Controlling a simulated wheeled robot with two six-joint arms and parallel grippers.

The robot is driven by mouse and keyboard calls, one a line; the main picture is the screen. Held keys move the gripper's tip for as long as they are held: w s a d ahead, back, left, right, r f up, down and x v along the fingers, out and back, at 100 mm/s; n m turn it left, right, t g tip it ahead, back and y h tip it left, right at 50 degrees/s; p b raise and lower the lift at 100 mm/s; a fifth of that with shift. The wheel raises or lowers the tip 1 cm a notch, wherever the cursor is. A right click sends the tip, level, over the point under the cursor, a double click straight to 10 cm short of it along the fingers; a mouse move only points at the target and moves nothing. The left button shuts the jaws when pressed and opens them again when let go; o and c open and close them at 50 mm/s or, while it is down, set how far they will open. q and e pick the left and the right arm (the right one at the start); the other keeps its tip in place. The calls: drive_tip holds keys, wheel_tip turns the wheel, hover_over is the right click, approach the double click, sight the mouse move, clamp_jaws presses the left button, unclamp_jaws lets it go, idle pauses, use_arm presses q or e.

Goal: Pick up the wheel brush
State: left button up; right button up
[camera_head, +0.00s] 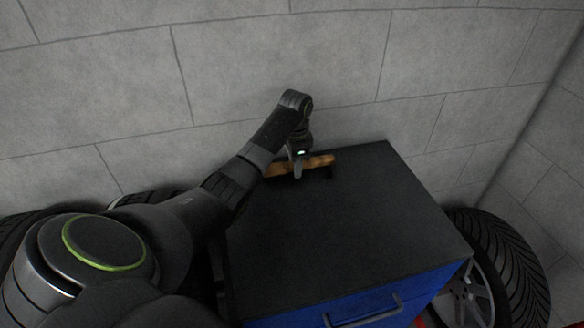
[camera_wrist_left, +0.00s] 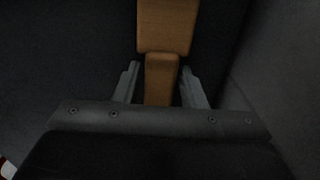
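The wheel brush (camera_head: 320,161) has a light-brown wooden body and lies near the back edge of the dark cabinet top. Dark bristles seem to show under its right end. My left gripper (camera_head: 299,170) is right above it and hides part of its middle. In the left wrist view the wooden handle (camera_wrist_left: 161,78) lies between the two fingers of my left gripper (camera_wrist_left: 160,86). A dark gap shows on the left side of the handle and a thinner one on the right, so the fingers look open around it. My right gripper is not in view.
The cabinet top (camera_head: 340,235) is otherwise bare, above a blue drawer front with a handle (camera_head: 365,312). A grey block wall (camera_head: 270,65) stands close behind it. A tyre (camera_head: 505,255) stands at the right, and more tyres (camera_head: 30,225) are at the left.

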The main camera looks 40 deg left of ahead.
use_arm(q)
drive_tip(key=c, duration=0.7)
drive_tip(key=shift+r, duration=0.1)
wheel_tip(320, 180, up, 6)
drive_tip(key=shift+f, duration=0.1)
wheel_tip(320, 180, up, 3)
drive_tip(key=shift+f+p, duration=0.2)
drive_tip(key=shift+p, duration=0.9)
drive_tip(key=shift+r+p, duration=0.75)
